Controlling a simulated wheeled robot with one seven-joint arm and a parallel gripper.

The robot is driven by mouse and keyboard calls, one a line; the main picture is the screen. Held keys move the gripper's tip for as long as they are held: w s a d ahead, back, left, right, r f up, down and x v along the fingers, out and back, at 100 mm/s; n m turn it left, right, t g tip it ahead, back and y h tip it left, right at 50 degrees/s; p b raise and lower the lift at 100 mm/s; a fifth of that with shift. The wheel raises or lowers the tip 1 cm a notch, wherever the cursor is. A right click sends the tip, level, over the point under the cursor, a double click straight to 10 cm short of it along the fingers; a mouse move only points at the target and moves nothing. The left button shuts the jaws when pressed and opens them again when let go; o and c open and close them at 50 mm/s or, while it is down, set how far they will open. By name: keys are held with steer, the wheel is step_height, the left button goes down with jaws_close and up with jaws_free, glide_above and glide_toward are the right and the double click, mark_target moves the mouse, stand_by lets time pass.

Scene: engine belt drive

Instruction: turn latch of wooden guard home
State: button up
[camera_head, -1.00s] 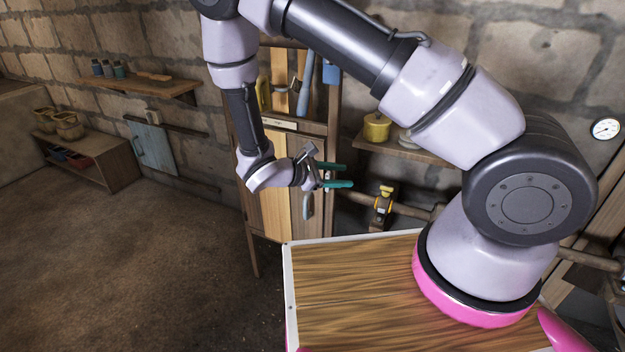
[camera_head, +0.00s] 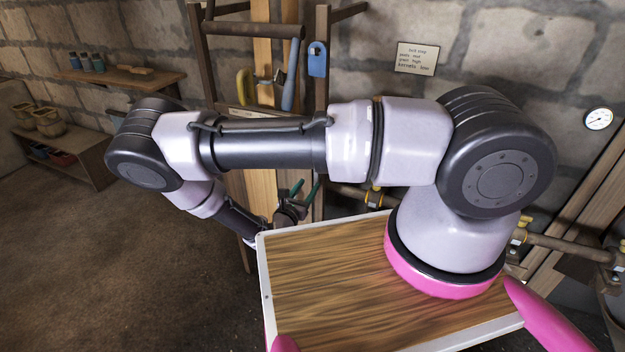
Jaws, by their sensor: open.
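A tall wooden frame with pale boards (camera_head: 262,52) stands against the wall beyond my arm; I take it as the wooden guard. A small grey metal piece (camera_head: 279,77) sits on the boards, and I cannot tell whether it is the latch. Beside it are a yellow curved handle (camera_head: 244,86) and a long blue handle (camera_head: 291,80). My gripper (camera_head: 308,184), with teal fingers, is open and points upward in front of the lower part of the frame, with nothing seen between its fingers. My arm hides the frame's middle.
A blue tag (camera_head: 317,60) hangs on the frame's right post. Pipes with yellow fittings (camera_head: 375,197) run low to its right. A wall shelf (camera_head: 125,80) holds small jars, and a low shelf (camera_head: 65,150) stands at the left. The floor at left is clear.

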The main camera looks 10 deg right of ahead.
steer(key=x, duration=0.4)
steer(key=shift+w+d, duration=0.2)
steer(key=shift+w, duration=0.1)
jaws_close()
